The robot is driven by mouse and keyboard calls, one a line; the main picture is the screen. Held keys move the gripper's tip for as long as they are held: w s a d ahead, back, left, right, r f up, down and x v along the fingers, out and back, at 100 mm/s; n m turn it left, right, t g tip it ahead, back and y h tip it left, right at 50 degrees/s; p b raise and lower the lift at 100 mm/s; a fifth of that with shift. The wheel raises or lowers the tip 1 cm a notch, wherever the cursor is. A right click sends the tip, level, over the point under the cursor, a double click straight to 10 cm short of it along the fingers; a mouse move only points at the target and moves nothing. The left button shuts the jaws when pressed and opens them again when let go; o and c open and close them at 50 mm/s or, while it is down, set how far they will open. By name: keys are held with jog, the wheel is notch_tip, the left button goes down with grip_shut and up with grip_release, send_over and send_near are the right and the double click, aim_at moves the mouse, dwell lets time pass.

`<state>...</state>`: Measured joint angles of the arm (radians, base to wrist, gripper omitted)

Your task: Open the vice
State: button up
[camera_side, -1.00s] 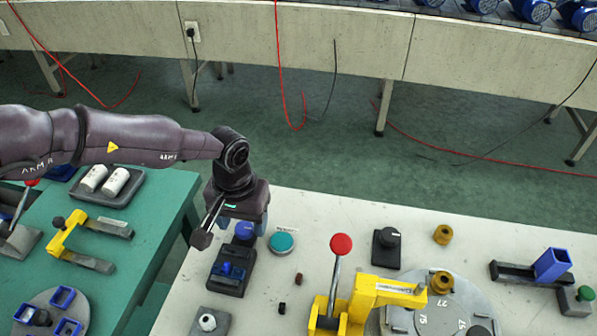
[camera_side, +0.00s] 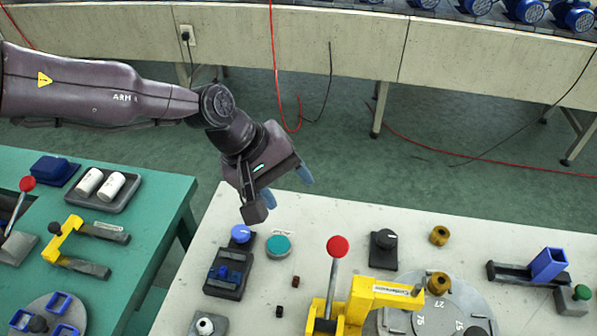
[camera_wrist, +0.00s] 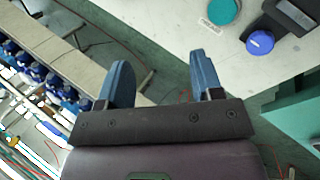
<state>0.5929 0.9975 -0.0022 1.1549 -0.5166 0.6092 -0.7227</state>
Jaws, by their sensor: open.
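The vice (camera_side: 229,273) appears to be the dark block with a blue part on top and a blue knob (camera_side: 240,234) at its far end, at the left of the white table. How far its jaws stand apart is too small to tell. In the wrist view the knob (camera_wrist: 260,42) and part of the dark body (camera_wrist: 297,14) show at the upper right. My gripper (camera_side: 287,185) is open and empty, tilted, above the table's far left edge. It is up and to the right of the knob, apart from it. Its blue fingers (camera_wrist: 160,68) show spread in the wrist view.
A teal disc (camera_side: 278,246) lies right of the knob. A red-topped lever (camera_side: 338,247) stands up beside a yellow clamp (camera_side: 383,292). A black knob block (camera_side: 384,248) is farther right. A green table (camera_side: 150,200) adjoins at left, with a gap between.

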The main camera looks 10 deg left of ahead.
jog(key=n, duration=0.2)
jog(key=d+n+t+h, duration=0.1)
jog(key=n, duration=0.1)
jog(key=w+d+r+n+t+h, duration=0.1)
jog(key=n, duration=0.1)
jog(key=shift+w, duration=0.1)
dwell(0.5)
jog(key=s+a+f+m+g+y, duration=0.1)
jog(key=s+a+f+m+g, duration=0.15)
jog(key=s+m, duration=0.25)
jog(key=s+a+r+m+t+y, duration=0.1)
jog(key=s+a+r+m+y, duration=0.1)
jog(key=s+a+r, duration=0.5)
jog(key=s+a+r+m+t+y, duration=0.1)
jog(key=s+a+r, duration=0.7)
jog(key=a, duration=0.9)
jog(key=s+a+r+m+t+y, duration=0.2)
jog(key=s+a+r, duration=0.5)
jog(key=a, duration=0.6)
jog(key=shift+s+r+m+y, duration=0.3)
jog(key=shift+s+m+y, duration=0.5)
jog(key=shift+s+m, duration=0.1)
